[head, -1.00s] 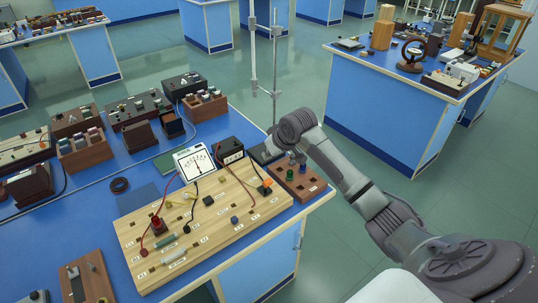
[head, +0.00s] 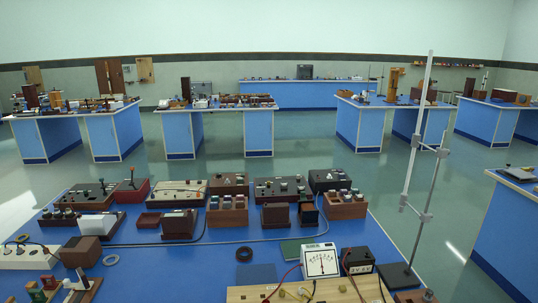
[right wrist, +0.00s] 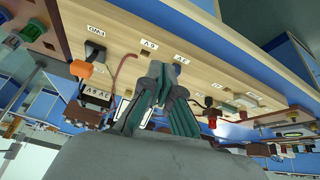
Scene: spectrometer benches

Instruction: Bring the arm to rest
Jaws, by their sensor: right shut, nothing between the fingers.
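My right gripper (right wrist: 166,85) shows in the right wrist view. Its dark fingers are together with nothing between them. Behind the fingers is the pale wooden circuit board (right wrist: 215,75) with labelled sockets; I cannot tell how far apart they are. In the head view the board (head: 245,294) is at the bottom edge, mostly cut off. Neither of my arms shows clearly in the head view now, and my left gripper is in neither view.
A white-faced meter (head: 320,261) and a black box (head: 357,261) stand behind the board. A tall metal stand (head: 414,150) rises at the bench's right. Several boxes and instruments crowd the blue bench (head: 385,235). Green floor (head: 300,165) lies open beyond it.

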